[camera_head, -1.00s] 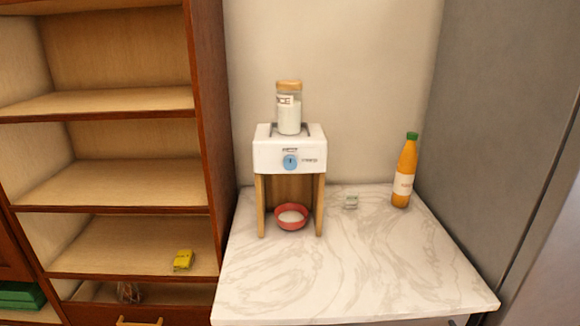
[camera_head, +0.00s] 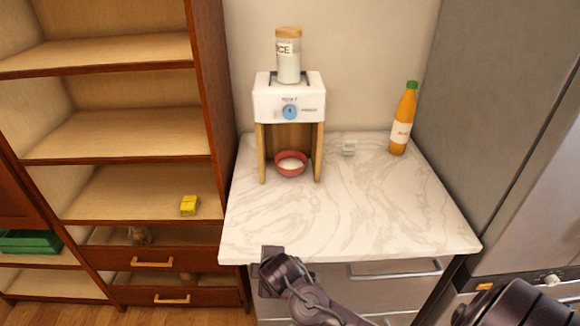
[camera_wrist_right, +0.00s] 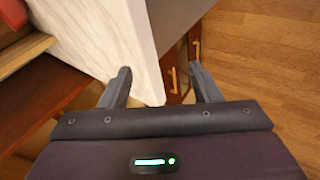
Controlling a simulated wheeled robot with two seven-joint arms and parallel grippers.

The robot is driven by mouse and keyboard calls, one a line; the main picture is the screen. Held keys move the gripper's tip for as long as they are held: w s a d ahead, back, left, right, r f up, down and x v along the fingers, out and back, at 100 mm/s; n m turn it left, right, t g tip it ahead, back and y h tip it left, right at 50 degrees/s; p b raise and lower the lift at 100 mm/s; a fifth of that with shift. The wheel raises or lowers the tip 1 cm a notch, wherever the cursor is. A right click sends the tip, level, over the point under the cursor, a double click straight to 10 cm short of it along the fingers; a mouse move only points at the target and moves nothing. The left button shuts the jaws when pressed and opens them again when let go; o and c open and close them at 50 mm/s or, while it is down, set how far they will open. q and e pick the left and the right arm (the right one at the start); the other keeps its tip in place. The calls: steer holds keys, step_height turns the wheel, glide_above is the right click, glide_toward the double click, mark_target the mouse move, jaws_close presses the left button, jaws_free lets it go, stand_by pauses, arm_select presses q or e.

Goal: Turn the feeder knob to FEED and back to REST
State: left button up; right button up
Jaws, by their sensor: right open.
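The feeder (camera_head: 262,100) is a white box on wooden legs on the marble counter, with a jar of white contents (camera_head: 288,65) on top. Its round blue knob (camera_head: 289,112) is on the front, with its dark mark roughly upright. Small labels above and right of the knob are too small to read. My right gripper (camera_head: 270,268) is low at the counter's front edge, well away from the knob. In the wrist view its fingers (camera_wrist_right: 160,78) are apart with nothing held. My left gripper is not in view.
An orange bottle (camera_head: 403,120) and a small pale block (camera_head: 348,148) stand right of the feeder. The counter front (camera_head: 350,210) is clear. A wooden shelf (camera_head: 130,135) with a yellow item (camera_head: 189,205) is left; a grey fridge (camera_head: 490,110) is right.

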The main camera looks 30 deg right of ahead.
steer(key=w+d+r+n+t, duration=0.2)
steer(key=w+r+n, duration=0.15)
steer(key=r, duration=0.25)
steer(key=n+t+h+p, duration=0.1)
steer(key=n+t+h, duration=0.6)
steer(key=n, duration=0.5)
glide_toward(290, 114)
steer(key=w+r+g+h, duration=0.1)
steer(key=w, duration=0.1)
steer(key=shift+m, duration=0.25)
steer(key=p+x, duration=0.2)
steer(key=x, duration=0.3)
steer(key=shift+d+f, duration=0.15)
steer(key=shift+d, duration=0.1)
steer(key=shift+x, duration=0.85)
steer(key=shift+f, duration=0.15)
steer(key=c, duration=1)
